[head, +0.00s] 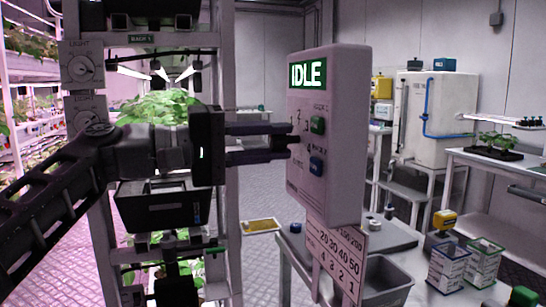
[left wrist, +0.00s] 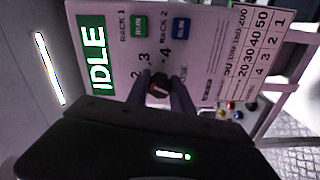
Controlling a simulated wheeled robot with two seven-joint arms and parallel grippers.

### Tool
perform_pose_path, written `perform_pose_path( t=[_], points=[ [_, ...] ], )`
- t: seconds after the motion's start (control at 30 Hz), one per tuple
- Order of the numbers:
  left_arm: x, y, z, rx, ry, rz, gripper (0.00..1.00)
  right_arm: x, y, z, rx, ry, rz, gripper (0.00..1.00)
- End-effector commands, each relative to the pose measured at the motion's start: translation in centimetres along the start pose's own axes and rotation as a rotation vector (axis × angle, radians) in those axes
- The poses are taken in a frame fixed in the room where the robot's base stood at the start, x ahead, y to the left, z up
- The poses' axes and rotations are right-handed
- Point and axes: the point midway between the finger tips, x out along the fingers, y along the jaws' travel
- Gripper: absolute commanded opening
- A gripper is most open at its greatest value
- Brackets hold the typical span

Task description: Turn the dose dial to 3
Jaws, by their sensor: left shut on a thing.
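The dosing panel (head: 335,130) is a pale upright box with a green IDLE screen (head: 307,74), a green RUN button (head: 317,125) and a blue one (head: 316,166). My left gripper (head: 290,143) reaches it from the left, fingertips at the panel face. In the left wrist view the dark dose dial (left wrist: 159,87) sits between the fingertips, which are shut on it. The numbers 2, 3 and 4 show around it. The fingers hide part of the dial, and I cannot tell which number it points to. My right gripper is not in view.
A number chart (head: 336,255) hangs below the panel. A plant rack (head: 222,60) stands behind my left arm.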

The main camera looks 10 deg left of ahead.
Motion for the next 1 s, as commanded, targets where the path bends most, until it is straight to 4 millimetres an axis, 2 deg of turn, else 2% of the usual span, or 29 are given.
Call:
perform_pose_path(
  t=[0.1, 0.5, 1.0],
  points=[
    [0.0, -0.5, 0.1, 0.108, -0.001, -0.001, 0.0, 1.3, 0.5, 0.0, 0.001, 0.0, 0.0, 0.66],
    [0.1, -0.4, 0.0, 0.396, -0.002, -0.002, 0.0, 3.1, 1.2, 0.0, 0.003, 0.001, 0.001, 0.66],
    [0.0, -0.3, 0.0, 0.471, -0.003, -0.002, 0.0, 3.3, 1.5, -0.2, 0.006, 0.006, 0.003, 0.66]
  ],
)
